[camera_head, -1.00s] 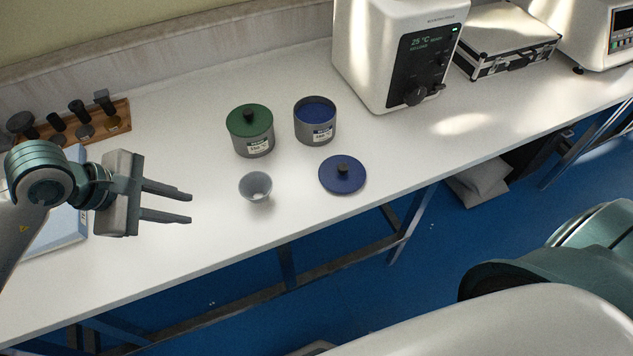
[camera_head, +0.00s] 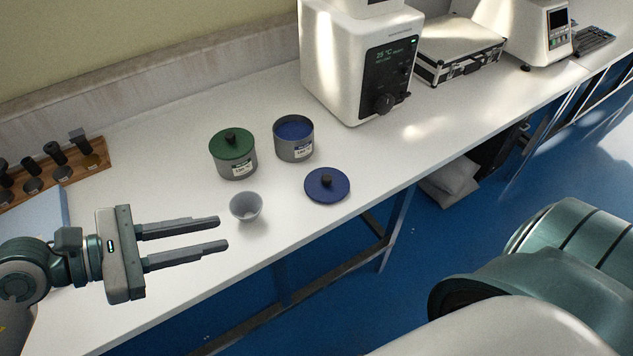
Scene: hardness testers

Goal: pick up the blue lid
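The blue lid (camera_head: 342,190) is a flat round disc with a dark knob, lying on the white table near its front edge. The open grey jar (camera_head: 294,150) with blue contents stands behind it. My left gripper (camera_head: 224,233) is open and empty, its two fingers pointing right. It is left of the lid and apart from it, just below the small grey cup. My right arm shows at the lower right, but its gripper is out of view.
A small grey cup (camera_head: 246,208) stands between my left gripper and the lid. A grey jar with a green lid (camera_head: 232,146) is behind the cup. A white machine (camera_head: 345,70) stands at the back, with a silver case (camera_head: 458,50) right of it. Table right of the lid is clear.

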